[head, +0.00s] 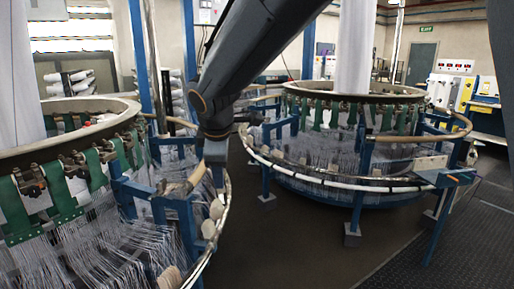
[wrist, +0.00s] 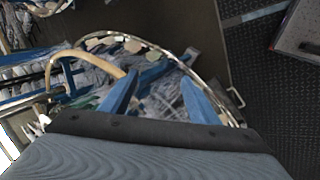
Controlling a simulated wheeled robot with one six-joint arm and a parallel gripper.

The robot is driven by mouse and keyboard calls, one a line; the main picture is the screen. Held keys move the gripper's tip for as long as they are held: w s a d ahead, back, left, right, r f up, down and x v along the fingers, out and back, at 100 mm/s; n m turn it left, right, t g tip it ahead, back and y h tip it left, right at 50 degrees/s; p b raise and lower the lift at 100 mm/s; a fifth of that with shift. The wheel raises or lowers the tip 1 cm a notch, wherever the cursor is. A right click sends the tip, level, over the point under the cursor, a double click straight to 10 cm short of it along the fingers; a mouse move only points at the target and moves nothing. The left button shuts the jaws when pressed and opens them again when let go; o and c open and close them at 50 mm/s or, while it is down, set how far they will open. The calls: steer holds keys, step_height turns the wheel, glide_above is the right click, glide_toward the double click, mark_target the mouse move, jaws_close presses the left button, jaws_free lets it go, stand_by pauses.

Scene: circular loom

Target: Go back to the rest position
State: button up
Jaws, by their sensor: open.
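My gripper (wrist: 158,92) shows in the wrist view as two blue fingers spread apart above a dark bar, with nothing between them. In the head view my arm reaches down from the top centre, and its end hangs over the gap between the near left circular loom (head: 95,135) and the right circular loom (head: 385,182). The fingertips are hard to make out there against the blue loom frame. In the wrist view, part of a loom with a curved rim (wrist: 150,44) and pale threads lies beyond the fingers. I cannot tell whether anything touches it.
Blue posts and the white outer ring of the right loom stand close to my arm. Dark floor (head: 275,245) is open between the looms. Control panels (head: 452,88) stand at the back right. A dark textured mat (wrist: 275,75) shows at right in the wrist view.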

steer(key=s+d+f+m+g, duration=0.1)
steer(key=s+d+f+m, duration=0.25)
steer(key=d, duration=0.35)
steer(key=s+d+f+m+g+h, duration=0.1)
steer(key=s+d+f+m, duration=0.1)
steer(key=d+f+m, duration=0.3)
steer(key=s+d+f+m+g, duration=0.1)
steer(key=s+d+f+m, duration=0.15)
steer(key=d, duration=0.55)
steer(key=s+d+f+m+g, duration=0.1)
steer(key=s+d+f+m, duration=0.2)
steer(key=s, duration=0.3)
steer(key=s+d+f+m+g, duration=0.1)
steer(key=s+d+f+m, duration=0.2)
steer(key=s+d, duration=0.3)
steer(key=shift+s+d+f+m, duration=0.2)
steer(key=shift+s+m, duration=0.25)
steer(key=shift+m, duration=0.25)
